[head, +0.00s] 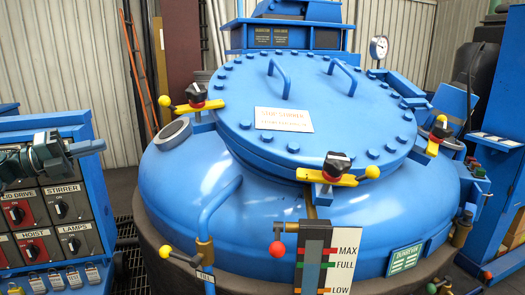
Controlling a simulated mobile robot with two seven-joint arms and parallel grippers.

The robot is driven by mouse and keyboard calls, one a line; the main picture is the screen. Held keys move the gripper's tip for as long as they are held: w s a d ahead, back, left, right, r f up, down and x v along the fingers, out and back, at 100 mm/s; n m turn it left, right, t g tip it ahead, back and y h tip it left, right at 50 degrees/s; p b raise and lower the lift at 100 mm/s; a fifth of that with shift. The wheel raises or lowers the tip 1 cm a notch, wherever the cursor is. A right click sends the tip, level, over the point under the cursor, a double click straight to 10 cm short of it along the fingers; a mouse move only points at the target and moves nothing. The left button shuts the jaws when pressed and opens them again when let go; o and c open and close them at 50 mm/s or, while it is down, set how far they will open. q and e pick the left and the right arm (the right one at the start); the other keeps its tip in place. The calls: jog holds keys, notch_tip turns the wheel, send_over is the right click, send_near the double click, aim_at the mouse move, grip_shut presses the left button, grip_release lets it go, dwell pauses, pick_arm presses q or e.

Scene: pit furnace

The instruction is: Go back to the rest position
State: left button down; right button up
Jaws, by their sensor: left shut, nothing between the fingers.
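My left gripper (58,155) shows at the left edge of the head view, dark grey and shut with nothing in it. It is in front of the upper part of a blue control panel (95,205) and hides some of it. I cannot tell whether it touches the panel. My right gripper is not in view.
A large blue round furnace vessel (180,190) fills the middle, its bolted lid (330,95) held by clamps with yellow handles. A level gauge (316,260) stands in front. A blue side unit (500,170) is at the right. A dark floor grating (128,240) lies between panel and vessel.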

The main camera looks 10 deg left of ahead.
pick_arm(q)
jog(key=s+d+f+n+t+y, duration=0.1)
jog(key=s+d+f+n+y, duration=0.2)
jog(key=f, duration=0.6)
jog(key=s+d+f+n+t+y, duration=0.1)
jog(key=d+f+n+y, duration=0.15)
jog(key=f+n, duration=0.5)
jog(key=s+d+f+n+t+y, duration=0.1)
jog(key=d+f+n+t+y, duration=0.2)
jog(key=f, duration=0.8)
jog(key=s+d+f+n+g+y, duration=0.1)
jog(key=s+d+f+n+g, duration=0.2)
jog(key=s+f, duration=0.4)
jog(key=s+d+f+n+g+y, duration=0.25)
jog(key=s+f, duration=0.25)
jog(key=s, duration=0.5)
jog(key=s+d+f+n+g+y, duration=0.1)
jog(key=s+d+f+n+g, duration=0.15)
jog(key=s+f, duration=0.45)
jog(key=d+r+n+t+h, duration=0.1)
jog(key=d+r+n+t, duration=0.1)
jog(key=d+n, duration=0.7)
jog(key=d, duration=0.6)
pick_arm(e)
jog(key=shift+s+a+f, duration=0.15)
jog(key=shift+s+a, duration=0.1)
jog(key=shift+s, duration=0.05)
